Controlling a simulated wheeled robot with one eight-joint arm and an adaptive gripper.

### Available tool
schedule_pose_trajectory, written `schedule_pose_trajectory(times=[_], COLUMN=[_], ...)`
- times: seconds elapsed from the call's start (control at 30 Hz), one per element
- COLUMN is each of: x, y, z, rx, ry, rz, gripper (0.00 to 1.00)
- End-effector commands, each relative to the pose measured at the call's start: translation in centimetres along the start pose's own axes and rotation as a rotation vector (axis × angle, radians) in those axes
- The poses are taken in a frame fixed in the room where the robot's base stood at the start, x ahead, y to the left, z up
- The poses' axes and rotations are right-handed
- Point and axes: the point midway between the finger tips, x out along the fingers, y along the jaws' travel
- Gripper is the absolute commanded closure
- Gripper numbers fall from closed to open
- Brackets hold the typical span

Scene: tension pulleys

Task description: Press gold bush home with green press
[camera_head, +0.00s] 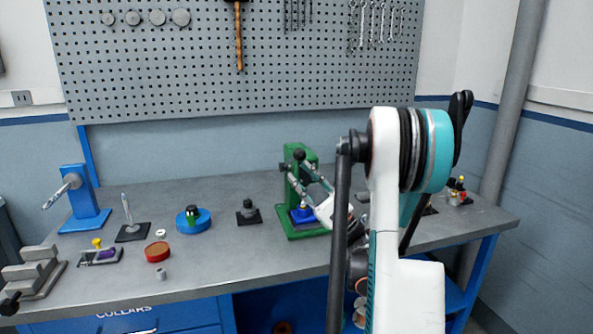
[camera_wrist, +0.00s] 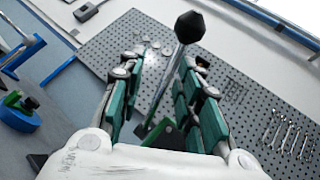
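The green press (camera_head: 287,185) stands near the middle of the bench, with a blue piece (camera_head: 302,214) at its base. My gripper (camera_head: 306,175) is in front of the press, at its upper part, and hides some of it. In the wrist view the fingers of my gripper (camera_wrist: 160,62) are apart. A grey lever rod with a black ball knob (camera_wrist: 190,27) shows between the fingers, with gaps on both sides. The knob also shows at the press's top in the head view (camera_head: 299,154). I cannot make out the gold bush.
To the left are a blue stand (camera_head: 80,190), a blue round holder (camera_head: 193,219), a reddish-brown round dish (camera_head: 157,252) and a grey stepped block (camera_head: 35,271). Small parts (camera_head: 459,191) stand at the far right. A pegboard (camera_head: 240,65) is behind. My arm covers the bench's right middle.

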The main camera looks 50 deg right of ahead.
Motion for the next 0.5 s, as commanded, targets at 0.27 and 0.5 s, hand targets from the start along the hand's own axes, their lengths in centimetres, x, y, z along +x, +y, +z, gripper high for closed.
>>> schedule_pose_trajectory(times=[0.27, 0.5], x=[-5.8, -8.5], y=[-0.1, -0.1], z=[-0.1, -0.1], rx=[-0.002, -0.001], ry=[0.002, 0.001], rz=[-0.002, -0.001], gripper=[0.69, 0.69])
